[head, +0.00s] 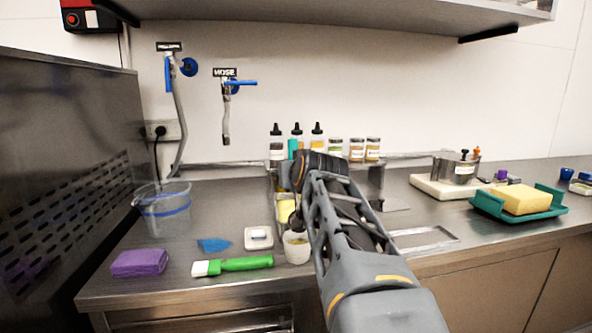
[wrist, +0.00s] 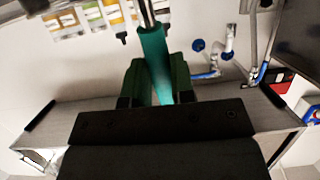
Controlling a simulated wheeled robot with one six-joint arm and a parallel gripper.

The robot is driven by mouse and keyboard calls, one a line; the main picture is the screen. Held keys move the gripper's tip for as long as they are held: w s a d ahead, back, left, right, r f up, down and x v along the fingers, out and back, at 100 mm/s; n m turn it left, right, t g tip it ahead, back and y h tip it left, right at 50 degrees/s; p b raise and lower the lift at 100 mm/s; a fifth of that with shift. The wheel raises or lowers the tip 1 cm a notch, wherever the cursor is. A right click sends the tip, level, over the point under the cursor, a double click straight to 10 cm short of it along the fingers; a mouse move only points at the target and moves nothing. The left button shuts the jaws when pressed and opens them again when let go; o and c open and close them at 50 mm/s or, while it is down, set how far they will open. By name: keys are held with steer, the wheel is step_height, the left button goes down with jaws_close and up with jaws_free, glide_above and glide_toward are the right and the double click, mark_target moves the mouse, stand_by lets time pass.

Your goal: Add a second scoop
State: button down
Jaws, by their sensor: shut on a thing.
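My gripper (wrist: 157,78) shows in the wrist view, its dark green fingers shut on the teal handle (wrist: 153,50) of a scoop. A metal shaft (wrist: 147,12) runs on from the handle to the picture's top edge. The scoop's bowl is out of that view. In the head view my arm reaches over the counter, and its wrist hides most of the gripper and scoop. A small white cup (head: 297,248) with something yellowish in it stands at the counter front, just left of my arm. I cannot tell whether the scoop touches it.
A white scale-like block (head: 259,238), green brush (head: 240,264), blue scraper (head: 213,245), purple sponge (head: 139,263) and clear jug (head: 164,210) lie left. Bottles and jars (head: 357,149) stand behind. A metal pot (head: 456,168) and a yellow block (head: 521,198) on a green tray (head: 487,206) are right.

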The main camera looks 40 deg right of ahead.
steer(key=shift+w+d+r+g+y+p, duration=0.15)
steer(key=shift+w+g+p, duration=0.15)
steer(key=shift+p, duration=0.7)
steer(key=shift+w+d+g+y+p, duration=0.1)
steer(key=shift+w+g+y+p, duration=0.15)
steer(key=shift+p, duration=0.7)
steer(key=w+d+f+g+y+p, duration=0.3)
steer(key=w+g+p, duration=0.4)
steer(key=p, duration=2.4)
steer(key=shift+w+d+f+g+y, duration=0.15)
steer(key=shift+f+g+y, duration=0.65)
steer(key=shift+f+g, duration=0.95)
steer(key=shift+r+g, duration=0.3)
steer(key=shift+r, duration=0.05)
